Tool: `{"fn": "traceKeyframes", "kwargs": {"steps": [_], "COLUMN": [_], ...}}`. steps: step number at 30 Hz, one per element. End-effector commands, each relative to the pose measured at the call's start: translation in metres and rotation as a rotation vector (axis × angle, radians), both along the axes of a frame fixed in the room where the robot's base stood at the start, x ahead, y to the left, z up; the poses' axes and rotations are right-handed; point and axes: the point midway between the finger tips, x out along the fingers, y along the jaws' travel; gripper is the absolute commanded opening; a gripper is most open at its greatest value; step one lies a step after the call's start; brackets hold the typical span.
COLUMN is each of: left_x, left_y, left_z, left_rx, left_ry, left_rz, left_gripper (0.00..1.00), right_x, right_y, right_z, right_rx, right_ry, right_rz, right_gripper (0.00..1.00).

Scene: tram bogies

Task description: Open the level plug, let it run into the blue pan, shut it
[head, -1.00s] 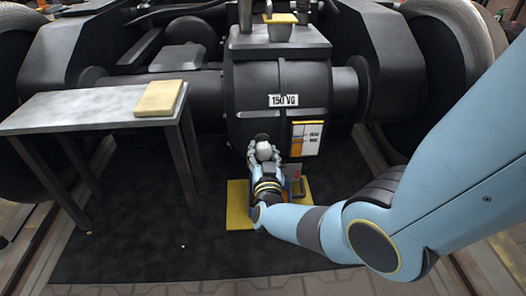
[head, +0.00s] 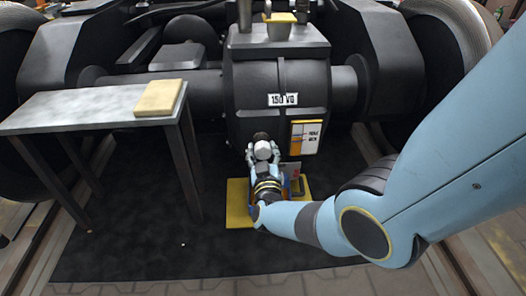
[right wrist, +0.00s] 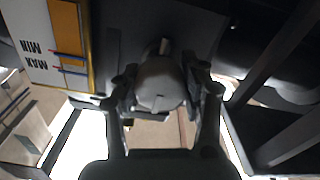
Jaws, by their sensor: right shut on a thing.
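My right gripper (head: 262,148) is at the lower front of the dark gearbox housing (head: 262,108), left of and below the level gauge. In the right wrist view its fingers (right wrist: 163,95) are shut on a grey rounded plug (right wrist: 160,82). I cannot tell whether the plug is still seated in the housing. No running oil is visible. My left gripper is not in view.
The level gauge (head: 304,137) with MAX and MIN marks is beside the gripper. A yellow board (head: 238,206) lies on the black mat (head: 150,245). A grey table (head: 80,108) with a yellow block (head: 160,98) stands left.

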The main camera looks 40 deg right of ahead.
Motion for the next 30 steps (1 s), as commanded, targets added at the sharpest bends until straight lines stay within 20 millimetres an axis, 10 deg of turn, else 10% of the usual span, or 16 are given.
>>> {"fn": "traceKeyframes", "kwargs": {"steps": [6, 7, 12, 23, 30], "left_x": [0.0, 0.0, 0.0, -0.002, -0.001], "left_y": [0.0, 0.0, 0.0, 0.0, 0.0], "left_z": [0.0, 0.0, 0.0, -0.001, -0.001], "left_rx": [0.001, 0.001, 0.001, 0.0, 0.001], "left_ry": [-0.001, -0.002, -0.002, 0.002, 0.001], "left_rz": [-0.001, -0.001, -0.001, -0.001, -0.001], "left_gripper": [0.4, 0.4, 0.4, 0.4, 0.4], "right_x": [-0.001, -0.001, -0.001, -0.006, -0.045], "right_y": [0.001, 0.001, 0.001, 0.004, 0.027], "right_z": [-0.003, -0.002, -0.002, -0.001, -0.002], "right_rx": [0.002, 0.002, 0.002, 0.002, 0.004], "right_ry": [0.005, 0.005, 0.003, 0.001, 0.003], "right_rz": [0.002, 0.002, 0.001, 0.0, 0.001], "right_gripper": [0.11, 0.47, 0.68, 0.68, 0.68]}}
